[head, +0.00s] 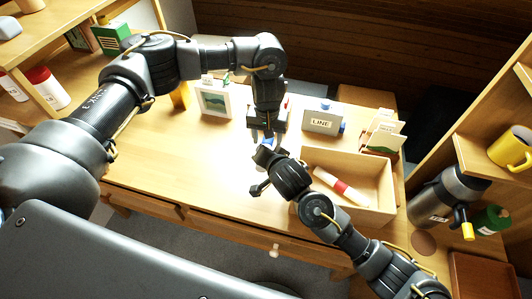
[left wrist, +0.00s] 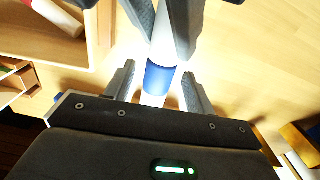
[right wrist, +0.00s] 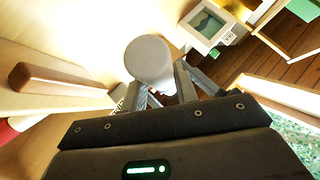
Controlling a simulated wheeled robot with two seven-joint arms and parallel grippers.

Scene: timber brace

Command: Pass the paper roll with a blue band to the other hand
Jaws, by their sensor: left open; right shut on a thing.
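The paper roll with a blue band (left wrist: 160,78) is white and held between my two grippers. In the head view only a little of its blue band (head: 268,143) shows. My right gripper (head: 262,172) is shut on the roll. In the right wrist view the roll's round white end (right wrist: 150,60) sticks out between the fingers. My left gripper (head: 266,134) is open above it. In the left wrist view its fingers (left wrist: 161,88) stand on either side of the blue band, with gaps showing. The roll's far portion is hidden by my right gripper.
An open wooden box (head: 384,185) at the right holds a paper roll with a red band (head: 340,186). A picture frame (head: 214,101) and a box labelled LINE (head: 322,120) stand at the back. The table's (head: 170,160) left front is clear.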

